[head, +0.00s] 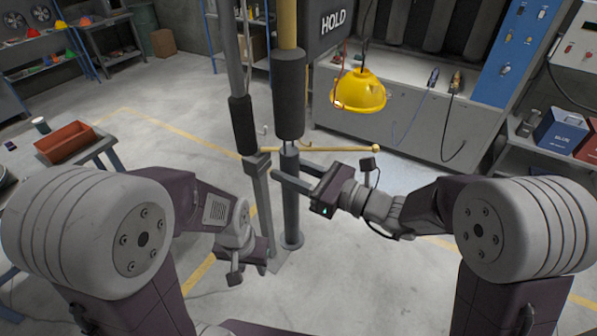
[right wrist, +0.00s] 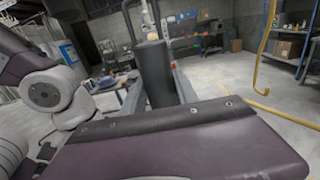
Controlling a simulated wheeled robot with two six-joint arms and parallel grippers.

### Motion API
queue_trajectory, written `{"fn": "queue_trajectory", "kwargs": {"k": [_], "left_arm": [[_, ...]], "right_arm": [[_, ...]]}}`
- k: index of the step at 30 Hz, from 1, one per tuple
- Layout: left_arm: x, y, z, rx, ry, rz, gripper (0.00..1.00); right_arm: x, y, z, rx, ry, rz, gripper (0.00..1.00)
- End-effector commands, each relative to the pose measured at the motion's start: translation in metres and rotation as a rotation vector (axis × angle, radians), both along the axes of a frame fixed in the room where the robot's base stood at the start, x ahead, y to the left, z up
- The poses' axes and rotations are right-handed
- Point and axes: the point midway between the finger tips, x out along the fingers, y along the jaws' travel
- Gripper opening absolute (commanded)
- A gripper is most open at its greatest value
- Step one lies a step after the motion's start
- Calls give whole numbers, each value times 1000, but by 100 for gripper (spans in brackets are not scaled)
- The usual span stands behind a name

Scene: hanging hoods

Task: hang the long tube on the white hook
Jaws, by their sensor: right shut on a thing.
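A dark grey upright cylinder (head: 291,215), which I take for the long tube, has a small loop at its top and a wider foot. My right gripper (head: 289,174) is around its upper part, one finger on each side, shut on it. In the right wrist view the dark tube (right wrist: 151,75) stands between the grey fingers, its lower part hidden by the gripper body. A small white hook (head: 265,130) shows just left of the black sleeve, above the gripper. My left gripper (head: 253,255) is lower, left of the tube; its fingers cannot be made out.
A yellow pole with a black sleeve (head: 288,95) is above the tube. A grey pole with a black sleeve (head: 242,125) is to its left. A yellow bar (head: 340,147) with a ball end and a yellow hood (head: 358,90) are to the right. A red tray (head: 65,142) is far left.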

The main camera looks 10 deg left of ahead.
Motion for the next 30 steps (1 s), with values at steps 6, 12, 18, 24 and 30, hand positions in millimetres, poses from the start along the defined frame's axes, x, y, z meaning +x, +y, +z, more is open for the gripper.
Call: {"fn": "queue_trajectory", "kwargs": {"k": [6,12,18,24,30], "left_arm": [[0,0,2,0,0,0,36],[0,0,2,0,0,0,36],[0,0,2,0,0,0,36],[0,0,2,0,0,0,36],[0,0,2,0,0,0,36]], "right_arm": [[3,8,1,2,-2,0,0],[3,8,1,2,-3,0,0],[4,11,4,3,-4,1,0],[5,15,6,2,-3,0,0],[5,15,7,2,-3,0,0]]}}
